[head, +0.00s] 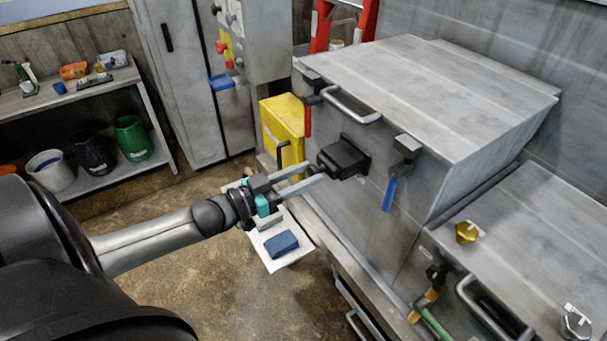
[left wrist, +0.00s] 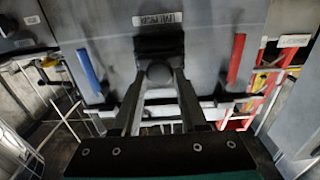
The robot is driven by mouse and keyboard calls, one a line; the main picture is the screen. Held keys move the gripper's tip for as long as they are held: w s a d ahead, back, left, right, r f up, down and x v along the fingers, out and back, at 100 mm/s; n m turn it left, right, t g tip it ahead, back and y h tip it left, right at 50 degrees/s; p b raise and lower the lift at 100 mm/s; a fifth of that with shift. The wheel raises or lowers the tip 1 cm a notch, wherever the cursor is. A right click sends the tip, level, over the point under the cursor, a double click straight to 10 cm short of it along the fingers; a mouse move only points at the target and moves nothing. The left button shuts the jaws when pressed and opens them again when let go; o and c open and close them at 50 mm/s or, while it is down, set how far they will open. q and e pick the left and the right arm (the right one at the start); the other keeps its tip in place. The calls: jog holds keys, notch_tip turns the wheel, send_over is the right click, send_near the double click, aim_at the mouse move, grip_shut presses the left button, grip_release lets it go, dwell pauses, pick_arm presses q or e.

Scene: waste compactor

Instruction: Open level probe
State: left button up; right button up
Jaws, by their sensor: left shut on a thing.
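The level probe (head: 343,158) is a black block with a round knob on the front face of the grey metal compactor box. In the left wrist view, the black block (left wrist: 159,45) sits below a small white label (left wrist: 157,19), with the round knob under it. My left gripper (head: 318,171) reaches it from the left, and its two fingers are shut on the knob. In the left wrist view the fingertips (left wrist: 160,76) sit at both sides of the knob, partly hiding it. The block appears flush against the box face. My right gripper is not in view.
A blue handle (head: 390,192) and a red handle (head: 308,121) hang from latches beside the probe. A bar handle (head: 351,108) is above. A yellow container (head: 283,127) stands left of the box.

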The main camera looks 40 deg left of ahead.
pick_arm(q)
grip_shut()
dwell(0.8)
